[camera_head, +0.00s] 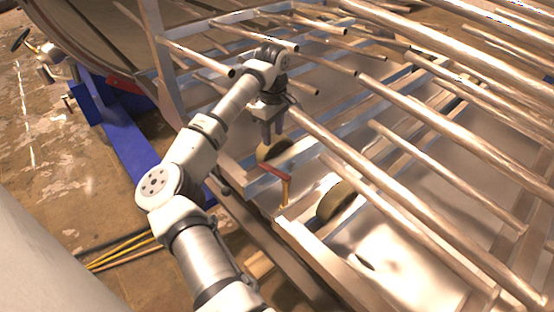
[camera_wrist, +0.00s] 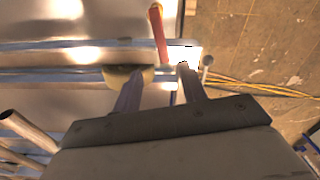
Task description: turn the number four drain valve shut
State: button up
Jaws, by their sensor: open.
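A valve with a red lever handle (camera_head: 275,172) on a brass-yellow stem (camera_head: 285,192) stands on the metal frame, near the middle of the head view. Its red handle also shows at the top of the wrist view (camera_wrist: 158,32). I cannot read any number on it. My gripper (camera_head: 271,138) points down above the frame, behind and a little left of the handle. In the wrist view its two fingers (camera_wrist: 160,76) are spread and nothing is between them that they touch. The red handle lies beyond the fingertips, apart from them.
Long metal tubes (camera_head: 420,165) run over the frame to the right of my arm. A round brownish disc (camera_head: 338,201) sits under them. A blue beam (camera_head: 122,145) and yellow rods (camera_head: 122,248) lie at left. A dark handwheel (camera_head: 20,40) is far left.

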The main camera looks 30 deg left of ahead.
aim_at(273, 169)
notch_tip(273, 169, down, 13)
jog(key=shift+r+p, duration=0.1)
jog(key=shift+p, duration=1)
grip_shut()
